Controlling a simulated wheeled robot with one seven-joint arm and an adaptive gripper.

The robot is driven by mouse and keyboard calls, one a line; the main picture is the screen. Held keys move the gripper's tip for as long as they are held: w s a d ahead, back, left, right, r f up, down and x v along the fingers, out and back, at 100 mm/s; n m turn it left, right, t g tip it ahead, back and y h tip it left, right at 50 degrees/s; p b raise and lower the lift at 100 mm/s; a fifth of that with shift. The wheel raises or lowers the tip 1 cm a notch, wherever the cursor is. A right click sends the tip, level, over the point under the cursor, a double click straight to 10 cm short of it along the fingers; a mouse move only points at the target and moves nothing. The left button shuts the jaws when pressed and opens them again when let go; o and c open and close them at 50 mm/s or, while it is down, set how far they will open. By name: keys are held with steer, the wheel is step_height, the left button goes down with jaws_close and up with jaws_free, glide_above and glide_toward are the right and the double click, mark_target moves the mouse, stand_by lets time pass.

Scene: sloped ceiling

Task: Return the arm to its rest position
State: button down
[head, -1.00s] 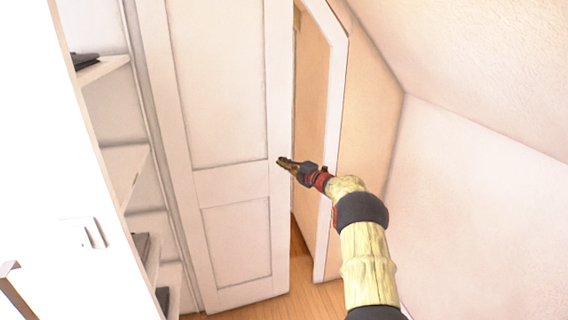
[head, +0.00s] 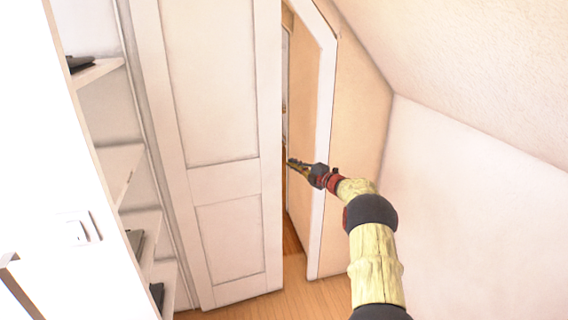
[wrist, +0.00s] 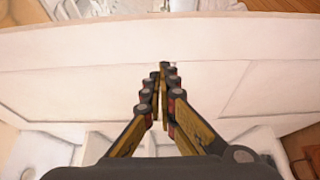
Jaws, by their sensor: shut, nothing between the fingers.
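My arm reaches forward from the lower right in the head view. My gripper (head: 291,163) is at its end, close to the free edge of a white panelled door (head: 224,185). In the wrist view, the fingers of my gripper (wrist: 163,70) meet at their tips, with nothing held between them. The white door (wrist: 60,65) spans the wrist view behind the fingers. I cannot tell whether the fingertips touch the door.
A doorway with a white frame (head: 320,150) stands partly open behind the door. White shelves (head: 122,170) are at the left. A sloped ceiling (head: 470,60) and a pale wall (head: 465,210) close in the right side. Wooden floor (head: 255,303) shows below.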

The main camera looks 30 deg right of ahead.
steer(key=d, duration=0.1)
steer(key=s+d, duration=0.1)
steer(key=shift+s+d+f, duration=0.15)
steer(key=shift+d+f, duration=0.05)
steer(key=shift+d, duration=0.2)
